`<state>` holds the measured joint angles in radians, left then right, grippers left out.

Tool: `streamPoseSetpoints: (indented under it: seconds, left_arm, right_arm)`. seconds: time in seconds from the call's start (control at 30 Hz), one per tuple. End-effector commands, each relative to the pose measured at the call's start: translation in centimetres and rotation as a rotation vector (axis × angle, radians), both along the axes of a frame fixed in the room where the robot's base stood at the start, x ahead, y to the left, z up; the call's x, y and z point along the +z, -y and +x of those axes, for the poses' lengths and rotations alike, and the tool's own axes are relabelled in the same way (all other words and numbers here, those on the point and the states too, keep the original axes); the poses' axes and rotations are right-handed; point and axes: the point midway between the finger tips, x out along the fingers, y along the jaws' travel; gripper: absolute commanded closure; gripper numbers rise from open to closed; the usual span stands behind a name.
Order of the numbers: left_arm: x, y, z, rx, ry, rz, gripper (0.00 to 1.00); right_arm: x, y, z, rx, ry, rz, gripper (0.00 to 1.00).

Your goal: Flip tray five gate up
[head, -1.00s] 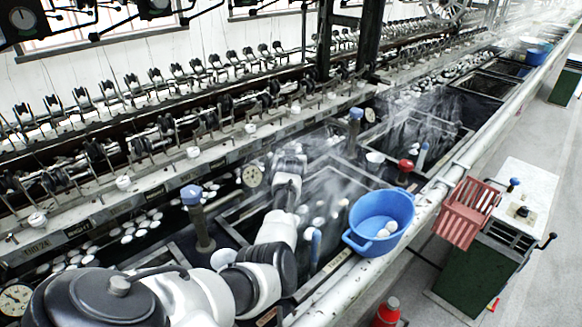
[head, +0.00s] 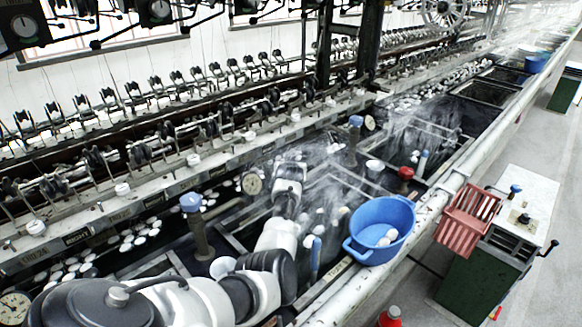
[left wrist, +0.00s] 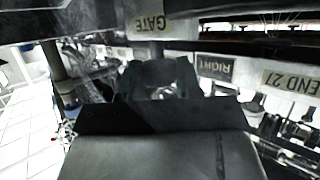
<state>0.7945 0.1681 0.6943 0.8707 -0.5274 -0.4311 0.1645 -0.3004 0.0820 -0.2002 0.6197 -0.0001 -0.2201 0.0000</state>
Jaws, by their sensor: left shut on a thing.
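My left arm comes in from the bottom left and reaches over the near basin. My left gripper (head: 291,157) is at its tip, close to the bench edge with the round gauge. In the left wrist view its dark fingers (left wrist: 165,75) point away from the camera and are shut on a dark part, mostly hidden by the fingers. A label reading GATE (left wrist: 150,23), upside down, sits just above the fingertips on a dark bar. The gate's full shape and its tilt cannot be made out. My right gripper is not in view.
A blue tub (head: 381,229) with cocoons stands on the near rail, right of my arm. Blue-capped posts (head: 192,205) and a red-capped one (head: 405,173) rise from the basins. A red crate (head: 469,219) hangs outside the rail. Steam blurs the basin.

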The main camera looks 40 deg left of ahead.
Motion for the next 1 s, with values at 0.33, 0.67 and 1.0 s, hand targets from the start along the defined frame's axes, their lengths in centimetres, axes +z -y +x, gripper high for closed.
streamPoseSetpoints:
  seconds: [0.33,0.67,1.0]
  left_arm:
    - [5.8,-0.1,0.1,0.000,0.007,0.006,1.00]
    - [5.9,-0.1,0.2,0.000,0.011,0.008,0.63]
    - [5.5,0.0,0.1,0.000,0.004,0.003,0.41]
  right_arm:
    - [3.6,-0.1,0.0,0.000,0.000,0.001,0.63]
    - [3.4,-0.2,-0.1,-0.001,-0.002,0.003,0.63]
    - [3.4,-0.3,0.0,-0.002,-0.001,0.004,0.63]
